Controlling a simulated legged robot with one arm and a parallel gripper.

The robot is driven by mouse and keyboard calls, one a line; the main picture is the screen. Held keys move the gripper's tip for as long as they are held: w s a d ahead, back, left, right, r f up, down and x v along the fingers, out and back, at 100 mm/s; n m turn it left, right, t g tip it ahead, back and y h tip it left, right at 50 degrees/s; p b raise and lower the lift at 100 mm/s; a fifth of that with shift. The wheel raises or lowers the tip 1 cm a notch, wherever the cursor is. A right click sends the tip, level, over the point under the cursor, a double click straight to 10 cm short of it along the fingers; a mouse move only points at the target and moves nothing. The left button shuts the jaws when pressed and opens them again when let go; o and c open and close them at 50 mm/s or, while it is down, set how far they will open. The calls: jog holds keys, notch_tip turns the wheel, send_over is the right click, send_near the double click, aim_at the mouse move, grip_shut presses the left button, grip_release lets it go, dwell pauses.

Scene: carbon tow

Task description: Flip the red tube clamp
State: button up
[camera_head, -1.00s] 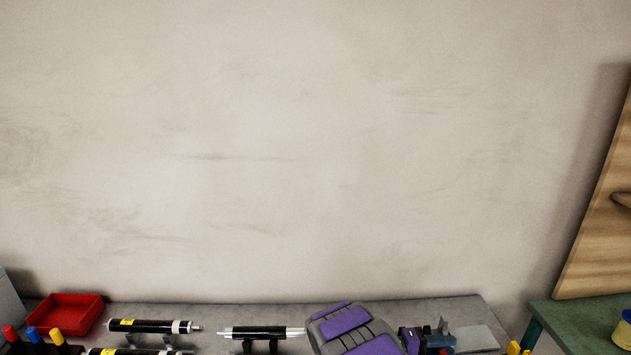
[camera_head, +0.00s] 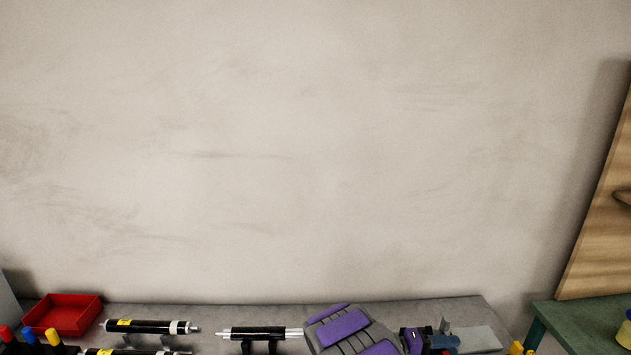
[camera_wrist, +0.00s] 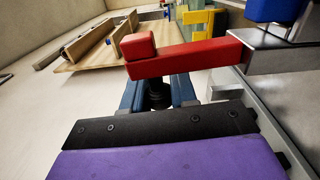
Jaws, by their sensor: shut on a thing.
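The red tube clamp (camera_wrist: 188,60) shows in the wrist view as a red bar with a raised block at its left end. It lies across the tips of my gripper (camera_wrist: 158,88), whose dark blue fingers reach up to its underside. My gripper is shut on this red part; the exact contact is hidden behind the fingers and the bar.
Yellow (camera_wrist: 198,20) and blue (camera_wrist: 275,10) parts stand close beyond the red one. On the grey bench (camera_head: 240,308) are black tubes (camera_head: 150,327) on stands and a red tray (camera_head: 62,315). A green table (camera_head: 580,320) stands at right.

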jog(key=shift+s+r+m+b, duration=0.1)
jog(key=shift+s+m+b, duration=0.25)
jog(key=shift+m+b, duration=0.2)
dwell(0.4)
jog(key=shift+s+r+m, duration=0.1)
jog(key=shift+s+m, duration=0.15)
jog(key=shift+m, duration=0.4)
jog(key=shift+s+r+m, duration=0.15)
jog(key=shift+s+m, duration=0.15)
jog(key=shift+m, duration=0.2)
jog(key=shift+s+r+m, duration=0.15)
jog(key=shift+s+m, duration=0.1)
jog(key=shift+m, duration=0.35)
